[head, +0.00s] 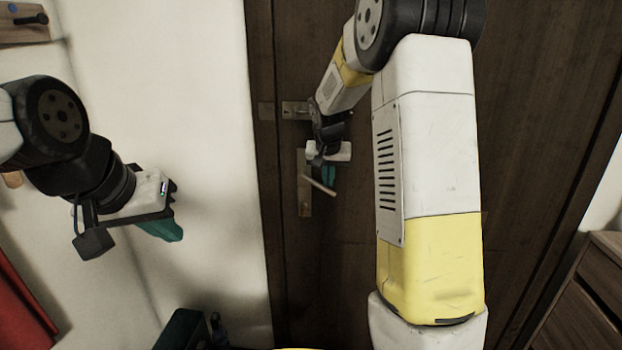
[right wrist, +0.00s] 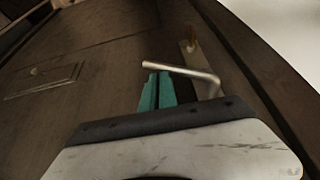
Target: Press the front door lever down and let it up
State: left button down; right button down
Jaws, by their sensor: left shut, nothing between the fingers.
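The front door (head: 350,260) is dark brown and closed. Its metal lever (head: 320,186) sticks out from a tall plate (head: 304,208) and slants down to the right in the head view. My right gripper (head: 328,174) is at the lever. In the right wrist view its teal fingers (right wrist: 157,92) are close together, and the lever (right wrist: 180,69) passes just beyond their tips. I cannot tell whether they touch. My left gripper (head: 166,231) is well left of the door, in front of the white wall, with its teal fingers shut and empty.
A second metal fitting (head: 295,110) is on the door above the lever. A wooden drawer unit (head: 603,285) stands at the lower right. A dark green object (head: 182,330) is on the floor side at the bottom, and something red (head: 22,310) hangs at the lower left.

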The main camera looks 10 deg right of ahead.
notch_tip(320, 180, up, 10)
dwell(1.1)
jog(key=s+a+n+y, duration=0.1)
jog(key=s+a+n, duration=0.1)
jog(key=s, duration=1.4)
jog(key=s+a+n+t+y, duration=0.1)
jog(key=s+a+y, duration=0.1)
jog(key=s, duration=1.4)
jog(key=shift+s+a+f+n+y, duration=0.15)
jog(key=shift+s+a+n+y, duration=0.15)
jog(key=shift+n, duration=0.1)
